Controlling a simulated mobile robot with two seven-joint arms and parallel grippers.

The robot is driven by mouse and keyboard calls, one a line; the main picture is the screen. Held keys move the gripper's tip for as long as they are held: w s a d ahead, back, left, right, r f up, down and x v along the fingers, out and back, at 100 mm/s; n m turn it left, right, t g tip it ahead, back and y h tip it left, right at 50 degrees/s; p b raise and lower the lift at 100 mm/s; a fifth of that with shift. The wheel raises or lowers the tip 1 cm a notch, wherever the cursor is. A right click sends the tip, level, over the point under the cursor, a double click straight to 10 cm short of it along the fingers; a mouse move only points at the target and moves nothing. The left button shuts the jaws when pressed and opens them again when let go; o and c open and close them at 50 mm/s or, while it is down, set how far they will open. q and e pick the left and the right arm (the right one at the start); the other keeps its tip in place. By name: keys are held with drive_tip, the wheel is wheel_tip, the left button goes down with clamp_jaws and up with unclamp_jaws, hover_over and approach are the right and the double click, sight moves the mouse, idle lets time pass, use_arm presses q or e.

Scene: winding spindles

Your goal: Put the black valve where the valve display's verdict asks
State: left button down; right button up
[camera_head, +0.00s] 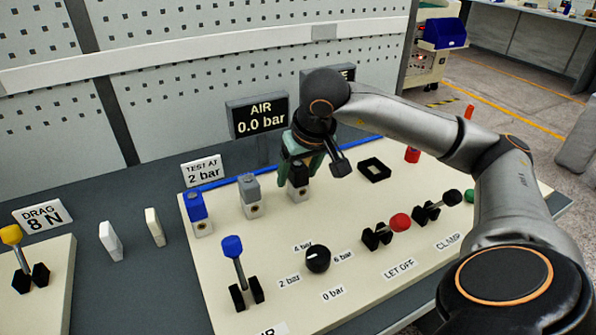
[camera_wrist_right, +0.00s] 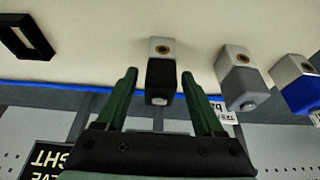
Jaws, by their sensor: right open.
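The black valve (camera_head: 297,178) has a black top on a pale block with a round brass-coloured port, in a row on the cream board. My right gripper (camera_head: 303,164) is over it, partly covering it. In the right wrist view the black valve (camera_wrist_right: 160,82) lies between the two open green fingers, with gaps on both sides. The valve display is mostly hidden behind my right arm in the head view. My left gripper is out of view.
A grey valve (camera_head: 249,193) and a blue valve (camera_head: 197,210) stand left of the black one. An empty black square frame (camera_head: 374,170) lies to its right. The air display (camera_head: 259,116) reads 0.0 bar. Levers and a pressure knob (camera_head: 317,258) stand in front.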

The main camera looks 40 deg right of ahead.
drive_tip(key=shift+r, duration=0.4)
use_arm(q)
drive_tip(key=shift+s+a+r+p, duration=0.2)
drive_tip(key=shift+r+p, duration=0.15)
drive_tip(key=shift+p, duration=0.3)
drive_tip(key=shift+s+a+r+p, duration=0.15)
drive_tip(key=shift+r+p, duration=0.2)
drive_tip(key=shift+p, duration=0.25)
use_arm(e)
drive_tip(key=v, duration=1.1)
drive_tip(key=shift+r, duration=0.25)
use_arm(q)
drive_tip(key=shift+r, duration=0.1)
use_arm(e)
drive_tip(key=shift+s+a+f, duration=0.1)
drive_tip(key=shift+s, duration=0.15)
